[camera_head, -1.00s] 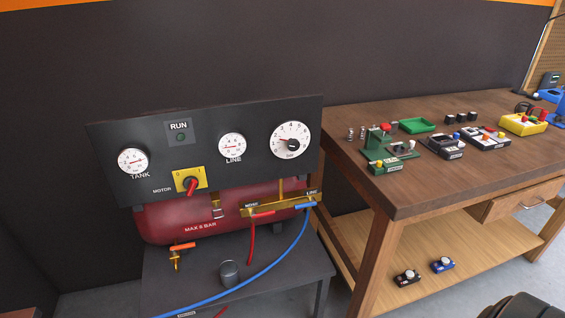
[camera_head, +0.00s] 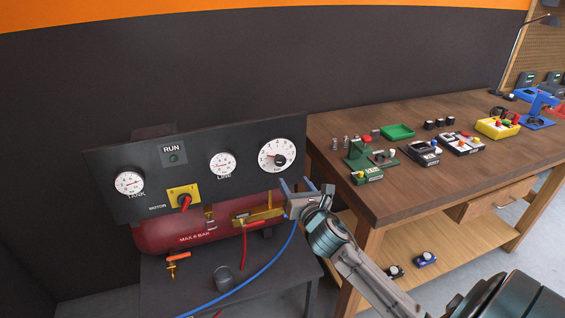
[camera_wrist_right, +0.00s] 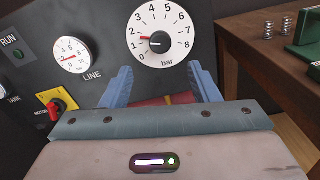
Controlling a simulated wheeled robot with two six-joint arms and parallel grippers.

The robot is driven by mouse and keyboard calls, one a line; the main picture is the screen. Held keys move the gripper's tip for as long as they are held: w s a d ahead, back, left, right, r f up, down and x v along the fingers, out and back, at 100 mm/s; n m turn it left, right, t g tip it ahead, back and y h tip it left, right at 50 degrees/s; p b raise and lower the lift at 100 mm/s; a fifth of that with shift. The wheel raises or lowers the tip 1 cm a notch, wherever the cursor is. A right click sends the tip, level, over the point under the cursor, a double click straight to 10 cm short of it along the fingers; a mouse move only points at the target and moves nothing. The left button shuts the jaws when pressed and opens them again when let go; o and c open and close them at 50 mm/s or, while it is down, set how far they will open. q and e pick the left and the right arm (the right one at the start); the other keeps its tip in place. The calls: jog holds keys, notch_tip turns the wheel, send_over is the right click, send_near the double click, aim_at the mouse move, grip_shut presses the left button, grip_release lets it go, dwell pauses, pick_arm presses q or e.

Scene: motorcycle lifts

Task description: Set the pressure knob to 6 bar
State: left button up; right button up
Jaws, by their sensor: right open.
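The pressure knob is a dark knob (camera_wrist_right: 157,42) at the centre of a white round dial marked 0 to 8 bar (camera_wrist_right: 172,57). A red pointer at its left side lies between 1 and 2. In the head view the dial (camera_head: 268,164) is at the right end of the dark panel (camera_head: 215,195). My right gripper (camera_head: 305,188) is open and empty, just below and right of the dial in that view. In the right wrist view its blue fingers (camera_wrist_right: 160,72) stand apart below the dial, not around the knob. My left gripper is in neither view.
The panel also carries the LINE gauge (camera_head: 222,164), TANK gauge (camera_head: 129,182) and a red motor switch (camera_head: 185,203) on yellow. Below are a red tank (camera_head: 160,236), brass fittings and a blue hose (camera_head: 262,273). A wooden workbench (camera_head: 350,200) stands to the right.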

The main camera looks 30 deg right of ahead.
aim_at(281, 163)
jog(key=p+x, duration=0.2)
jog(key=x, duration=0.8)
jog(key=shift+w+f+p, duration=0.1)
jog(key=shift+w+p, duration=0.15)
jog(key=shift+p, duration=0.1)
jog(key=shift+c, duration=0.2)
jog(key=c, duration=0.9)
